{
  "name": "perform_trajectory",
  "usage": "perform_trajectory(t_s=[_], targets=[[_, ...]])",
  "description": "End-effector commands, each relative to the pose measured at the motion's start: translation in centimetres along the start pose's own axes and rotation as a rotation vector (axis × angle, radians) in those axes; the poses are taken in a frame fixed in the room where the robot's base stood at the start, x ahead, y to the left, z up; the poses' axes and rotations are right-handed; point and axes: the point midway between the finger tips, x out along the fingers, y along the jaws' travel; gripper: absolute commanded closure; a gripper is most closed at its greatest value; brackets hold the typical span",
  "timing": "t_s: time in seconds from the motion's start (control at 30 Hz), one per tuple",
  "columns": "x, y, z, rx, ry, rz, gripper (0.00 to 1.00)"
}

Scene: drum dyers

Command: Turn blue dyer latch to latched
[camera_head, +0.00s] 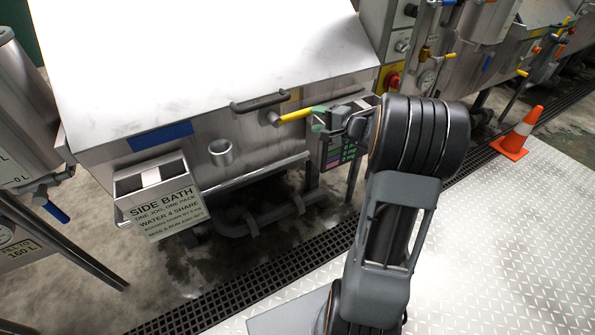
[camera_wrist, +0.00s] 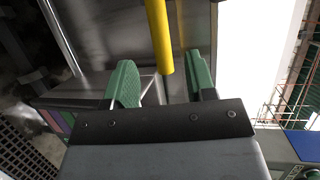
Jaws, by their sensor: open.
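The blue dyer (camera_head: 215,135) is a steel tank with a pale lid and a blue plate (camera_head: 160,136) on its front. Its latch is a yellow lever (camera_head: 294,116) on a round pivot under the lid handle. The lever points right, nearly level with the front edge. My gripper (camera_head: 319,119) is at the lever's free end, partly hidden by my arm. In the wrist view, the yellow lever (camera_wrist: 158,36) comes down from the top, its tip between the two green fingertips of my open gripper (camera_wrist: 163,82). Gaps show on both sides; I see no contact.
A dark lid handle (camera_head: 260,102) is just above the latch. A "SIDE BATH" box (camera_head: 165,198) hangs at the front left. Pipes (camera_head: 270,220) run below the tank. A red knob (camera_head: 391,81) is to the right. An orange cone (camera_head: 517,135) stands on the open plate floor (camera_head: 480,255).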

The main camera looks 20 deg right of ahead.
Motion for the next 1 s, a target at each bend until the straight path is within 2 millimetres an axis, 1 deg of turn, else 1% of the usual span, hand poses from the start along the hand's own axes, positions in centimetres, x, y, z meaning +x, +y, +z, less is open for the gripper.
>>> perform_trajectory(t_s=[0.03,0.27,0.3,0.33,0.57,0.6,0.83,1.0], targets=[[-1.2,0.0,-0.1,0.001,0.005,-0.001,0.49],[-6.0,0.0,-0.1,-0.001,0.005,0.000,0.49],[-6.0,-0.3,0.6,-0.006,-0.013,0.013,0.49],[-5.6,-0.5,1.4,-0.012,-0.035,0.033,0.49],[-4.4,-0.9,6.1,-0.060,-0.151,0.168,0.49],[-4.3,-1.0,7.0,-0.072,-0.173,0.194,0.49],[-4.1,-1.1,11.9,-0.149,-0.284,0.350,0.49],[-4.6,-1.1,15.4,-0.226,-0.359,0.474,0.49]])
